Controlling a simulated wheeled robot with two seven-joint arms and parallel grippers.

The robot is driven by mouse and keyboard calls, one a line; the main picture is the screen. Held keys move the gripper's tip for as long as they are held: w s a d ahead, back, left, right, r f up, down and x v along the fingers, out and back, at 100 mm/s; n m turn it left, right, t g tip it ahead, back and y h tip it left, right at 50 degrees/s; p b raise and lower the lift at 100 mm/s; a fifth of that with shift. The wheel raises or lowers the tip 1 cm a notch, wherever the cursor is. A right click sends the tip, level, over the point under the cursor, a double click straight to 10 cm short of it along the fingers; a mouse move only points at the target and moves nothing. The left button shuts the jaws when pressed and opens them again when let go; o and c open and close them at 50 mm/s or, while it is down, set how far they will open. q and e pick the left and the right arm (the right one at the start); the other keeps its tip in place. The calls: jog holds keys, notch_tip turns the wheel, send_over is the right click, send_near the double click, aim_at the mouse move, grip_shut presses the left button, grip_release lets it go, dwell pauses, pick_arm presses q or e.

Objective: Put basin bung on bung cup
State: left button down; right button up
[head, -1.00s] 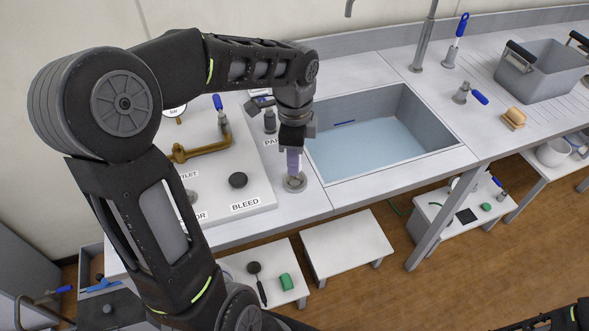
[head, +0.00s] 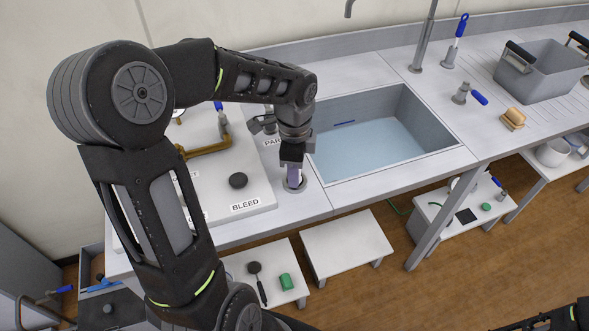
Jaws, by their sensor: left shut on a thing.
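My left gripper (head: 294,178) points down at the bung cup (head: 295,187), a small grey round holder on the worktop just left of the sink. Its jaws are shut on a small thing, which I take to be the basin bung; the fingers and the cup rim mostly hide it. The fingertips are at the cup's mouth, and I cannot tell whether the bung touches the cup. Part of my right arm's end (head: 570,316) shows at the bottom right corner, and its jaws are unclear.
The sink (head: 375,130) with bluish water lies right of the cup. A white panel with a BLEED label (head: 245,204) and a black knob (head: 238,180) is to the left. A tap (head: 424,40) stands behind the sink. Low white stools (head: 345,245) stand in front.

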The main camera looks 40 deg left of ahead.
pick_arm(q)
jog(key=c, duration=1.1)
grip_release()
jog(key=shift+f, duration=0.1)
notch_tip(320, 180, up, 12)
jog(key=shift+s+r, duration=0.1)
jog(key=shift+r, duration=0.05)
